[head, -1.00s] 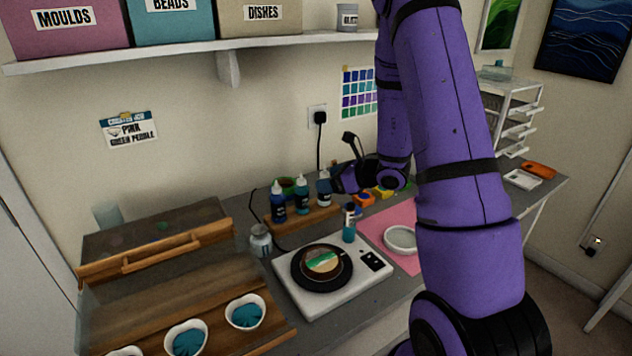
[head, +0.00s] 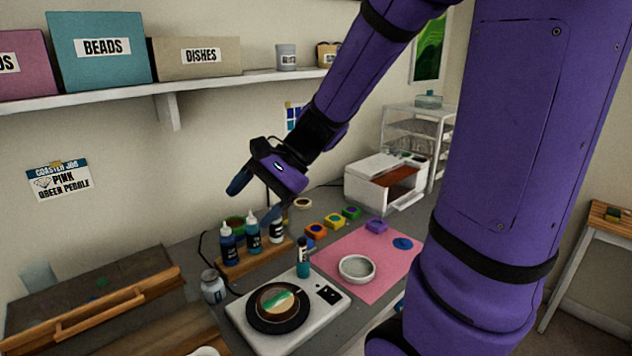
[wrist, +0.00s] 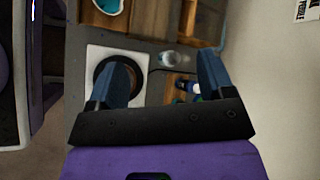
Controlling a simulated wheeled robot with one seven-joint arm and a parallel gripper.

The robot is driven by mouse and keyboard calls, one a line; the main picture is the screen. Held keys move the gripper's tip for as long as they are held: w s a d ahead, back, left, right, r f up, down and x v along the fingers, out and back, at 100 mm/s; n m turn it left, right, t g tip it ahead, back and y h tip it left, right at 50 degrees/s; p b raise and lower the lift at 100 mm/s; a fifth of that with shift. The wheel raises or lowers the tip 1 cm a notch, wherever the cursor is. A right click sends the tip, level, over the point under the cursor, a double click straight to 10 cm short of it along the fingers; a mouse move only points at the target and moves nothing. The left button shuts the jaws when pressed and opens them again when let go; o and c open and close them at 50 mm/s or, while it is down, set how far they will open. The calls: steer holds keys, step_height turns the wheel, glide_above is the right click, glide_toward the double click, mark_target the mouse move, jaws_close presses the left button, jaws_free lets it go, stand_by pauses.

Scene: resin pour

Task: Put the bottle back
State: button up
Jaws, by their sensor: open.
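Dark blue (head: 229,247), teal (head: 253,233) and pale (head: 277,231) bottles stand upright in a row on a wooden rack (head: 232,268). In the wrist view, nothing is between the blue fingertips (wrist: 165,62); the bottles are partly hidden by the right finger and gripper body.
A round mould with green and white filling sits on the scale's black disc (head: 270,322). A glass jar (head: 213,286) stands left of the scale. A pink mat (head: 372,285) holds a white dish (head: 357,268). Small colour pots (head: 316,232) and a white open box (head: 372,182) are behind.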

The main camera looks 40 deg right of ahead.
steer(key=s+d+r+n+t+h, duration=0.1)
steer(key=s+r+n+h, duration=0.3)
steer(key=s+n, duration=0.2)
steer(key=s+d+r+n+t+h, duration=0.1)
steer(key=s+r+n+h, duration=0.2)
steer(key=s+n, duration=0.3)
steer(key=shift+s+d+r+h, duration=0.15)
steer(key=shift+s+r+h, duration=0.2)
steer(key=shift+s+h, duration=0.5)
